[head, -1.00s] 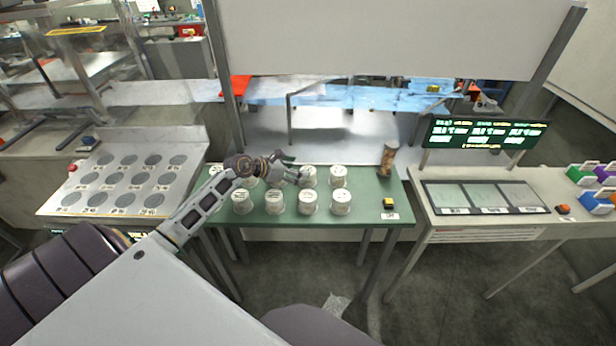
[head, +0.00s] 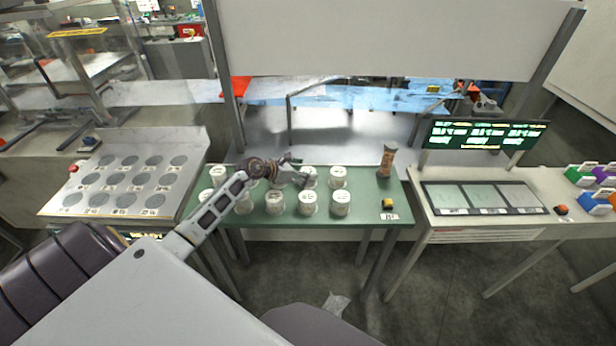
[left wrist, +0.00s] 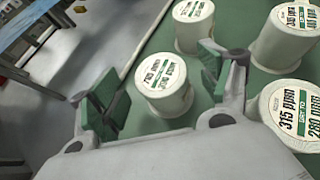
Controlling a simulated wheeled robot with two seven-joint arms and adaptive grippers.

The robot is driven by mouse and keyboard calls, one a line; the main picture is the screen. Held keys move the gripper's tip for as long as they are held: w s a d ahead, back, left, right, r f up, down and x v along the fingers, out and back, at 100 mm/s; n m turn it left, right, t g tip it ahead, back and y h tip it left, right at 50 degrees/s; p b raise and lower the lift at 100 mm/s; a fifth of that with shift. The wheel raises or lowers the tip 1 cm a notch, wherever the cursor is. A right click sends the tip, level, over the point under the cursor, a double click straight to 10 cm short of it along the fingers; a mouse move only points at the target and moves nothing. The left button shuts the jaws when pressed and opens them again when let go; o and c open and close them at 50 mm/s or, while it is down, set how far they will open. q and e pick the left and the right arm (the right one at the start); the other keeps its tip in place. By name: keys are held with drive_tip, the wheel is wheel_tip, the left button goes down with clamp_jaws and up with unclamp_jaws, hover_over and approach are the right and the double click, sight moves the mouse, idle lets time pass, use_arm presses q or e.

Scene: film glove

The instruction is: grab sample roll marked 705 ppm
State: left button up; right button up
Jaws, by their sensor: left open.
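Several white sample rolls with printed tops stand upright in two rows on a green table (head: 365,215). My left gripper (head: 300,171) is over the back row in the head view, beside a back-row roll (head: 310,178). In the left wrist view the left gripper (left wrist: 158,80) is open, with green pads either side of a roll (left wrist: 165,100). That roll's label is tilted and too blurred to read surely. A roll marked 315 ppm (left wrist: 290,110) stands at the lower right. I cannot make out 705 ppm on any roll. My right gripper is not in view.
More rolls stand close by at the top (left wrist: 195,38) and upper right (left wrist: 275,50) in the left wrist view. A brown cylinder (head: 387,160) and a yellow-black block (head: 388,203) are at the table's right. A panel with round grey pads (head: 135,175) stands left.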

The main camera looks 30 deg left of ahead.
use_arm(q)
drive_tip(key=shift+x, duration=1.15)
drive_tip(key=c, duration=1.2)
